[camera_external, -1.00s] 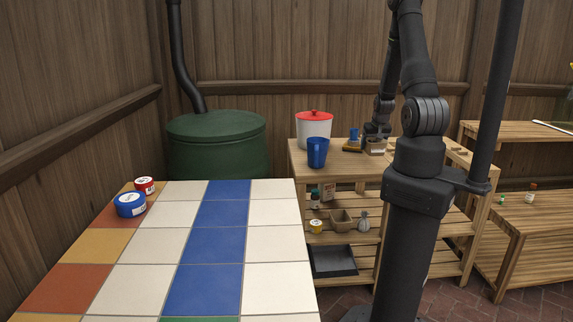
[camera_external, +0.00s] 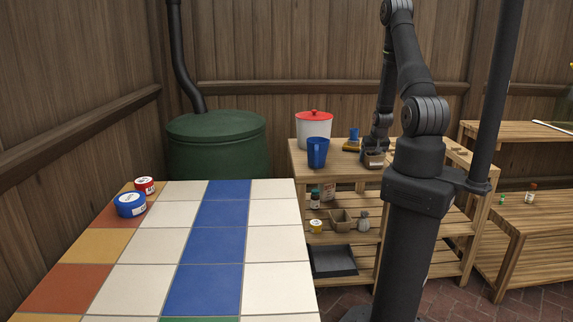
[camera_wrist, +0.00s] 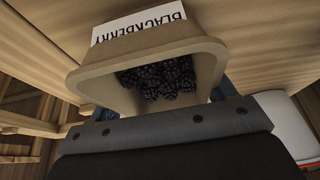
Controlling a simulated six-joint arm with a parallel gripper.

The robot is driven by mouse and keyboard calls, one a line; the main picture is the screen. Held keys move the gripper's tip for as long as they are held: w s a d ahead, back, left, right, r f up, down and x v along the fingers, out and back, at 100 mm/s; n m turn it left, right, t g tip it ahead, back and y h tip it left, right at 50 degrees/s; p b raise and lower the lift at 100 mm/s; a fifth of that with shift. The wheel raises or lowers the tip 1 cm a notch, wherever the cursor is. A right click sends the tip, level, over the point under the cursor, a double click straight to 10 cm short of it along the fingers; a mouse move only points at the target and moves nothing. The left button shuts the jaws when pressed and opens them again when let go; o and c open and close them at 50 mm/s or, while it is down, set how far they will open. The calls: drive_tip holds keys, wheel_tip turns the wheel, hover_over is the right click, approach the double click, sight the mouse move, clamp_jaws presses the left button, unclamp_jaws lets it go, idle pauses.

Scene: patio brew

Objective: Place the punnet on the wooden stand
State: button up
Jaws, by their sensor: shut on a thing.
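The punnet (camera_wrist: 150,55) is a tan open box with dark blackberries in it and a white label reading BLACKBERRY. My gripper (camera_wrist: 152,112) is shut on it, at the near side in the wrist view. In the external view the punnet (camera_external: 375,161) hangs at the end of my gripper (camera_external: 377,150), over the front part of the slatted wooden bench (camera_external: 340,172). Whether it touches the bench top I cannot tell. A small brown wooden piece (camera_external: 351,148) with a blue object on or behind it is just left of my gripper. I cannot tell whether this is the wooden stand.
A blue pitcher (camera_external: 318,152) and a white pot with a red lid (camera_external: 314,132) stand on the bench's left end. Lower shelves hold small jars and a tan box (camera_external: 340,219). A tiled table (camera_external: 268,240) with two tins is nearer. Another wooden bench is at right.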

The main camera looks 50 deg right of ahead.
drive_tip(key=shift+c, duration=0.2)
drive_tip(key=o, duration=1.2)
drive_tip(key=shift+f, duration=0.1)
drive_tip(key=shift+v, duration=6.1)
drive_tip(key=shift+x, duration=5.9)
